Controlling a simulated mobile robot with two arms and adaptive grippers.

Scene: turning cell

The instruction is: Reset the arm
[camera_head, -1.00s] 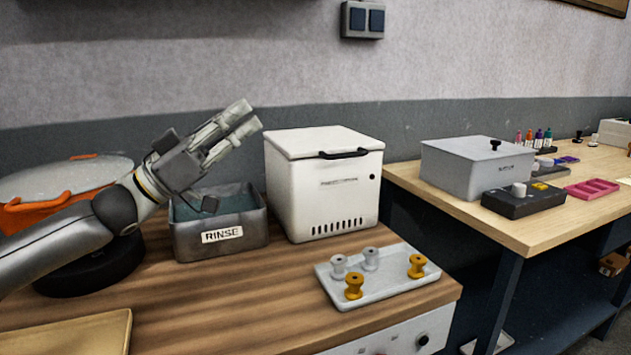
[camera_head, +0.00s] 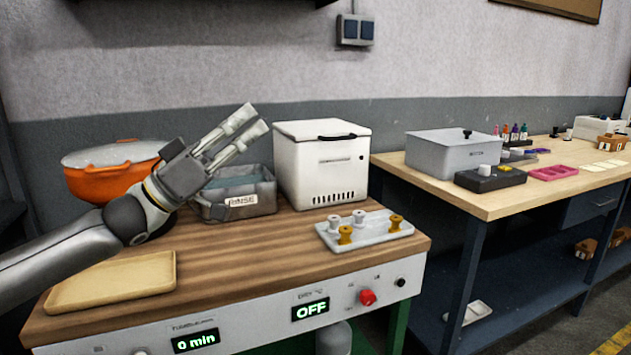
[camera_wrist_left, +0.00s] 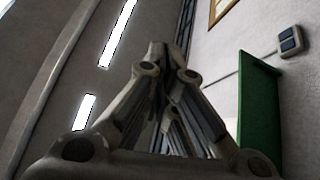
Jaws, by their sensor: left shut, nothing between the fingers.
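My left gripper (camera_head: 254,121) is raised in front of the wall, above the rinse bin, and points up and to the right. Its two fingers lie close together, with nothing held between them. In the left wrist view the fingers (camera_wrist_left: 157,50) converge towards their tips, with wall, ceiling lights and a green panel (camera_wrist_left: 259,110) behind them. My left arm comes in from the left, in front of the orange pot. My right gripper does not show in either view.
On the wooden counter are an orange pot (camera_head: 100,182), a rinse bin (camera_head: 264,198), a white lidded box (camera_head: 310,177), a tray (camera_head: 372,236) with grey and yellow spools, and an empty tan tray (camera_head: 110,282). A second table (camera_head: 440,186) on the right holds a grey box (camera_head: 440,153).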

